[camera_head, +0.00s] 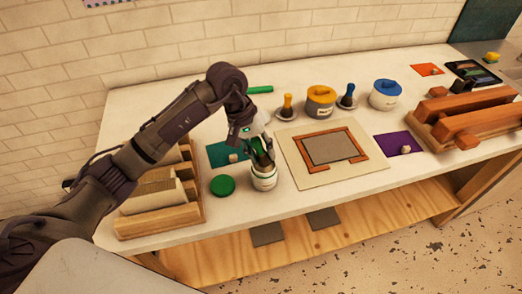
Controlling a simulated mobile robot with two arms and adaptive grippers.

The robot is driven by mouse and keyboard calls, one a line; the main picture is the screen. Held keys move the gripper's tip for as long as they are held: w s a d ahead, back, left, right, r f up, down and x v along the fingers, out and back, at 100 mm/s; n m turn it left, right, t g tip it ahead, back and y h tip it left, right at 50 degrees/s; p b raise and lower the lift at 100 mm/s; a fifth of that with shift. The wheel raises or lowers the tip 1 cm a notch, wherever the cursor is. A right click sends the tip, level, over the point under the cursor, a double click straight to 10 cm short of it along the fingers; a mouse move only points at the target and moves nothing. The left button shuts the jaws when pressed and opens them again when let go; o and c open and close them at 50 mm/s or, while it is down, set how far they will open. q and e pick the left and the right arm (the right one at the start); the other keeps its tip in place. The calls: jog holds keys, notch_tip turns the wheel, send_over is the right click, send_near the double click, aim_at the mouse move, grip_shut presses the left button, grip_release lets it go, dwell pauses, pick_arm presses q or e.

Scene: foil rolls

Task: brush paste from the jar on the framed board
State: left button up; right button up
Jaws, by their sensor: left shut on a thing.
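The open white jar (264,181) stands near the table's front edge, left of the framed board. The board (332,149) is a grey panel inside an orange-brown frame, lying on a beige base (311,187). My left gripper (262,158) reaches down over the jar's mouth, shut on the brush (263,150). Only a bit of the brush's green shows between the fingers. Its lower end and the paste are hidden by the jar and fingers. A round green lid (222,185) lies just left of the jar. My right gripper is not in view.
A wooden rack (160,222) stands at the left under my arm. Yellow (320,101) and blue-lidded (385,95) pots stand behind the board, with two stamp-like handled tools (287,107) nearby. A wooden press (465,117) is at the right.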

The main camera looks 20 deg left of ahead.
aim_at(261, 141)
pick_arm(q)
jog(key=shift+f+b, duration=0.55)
jog(key=shift+b, duration=0.2)
dwell(0.8)
jog(key=shift+f, duration=0.1)
dwell(0.9)
jog(key=shift+s+f+b, duration=0.1)
jog(key=shift+s+b, duration=0.05)
jog(key=shift+b, duration=0.4)
dwell(1.1)
notch_tip(261, 141, up, 2)
jog(key=shift+r+p, duration=0.1)
jog(key=shift+p, duration=0.2)
jog(key=shift+r+p, duration=0.7)
jog(key=shift+r, duration=1.85)
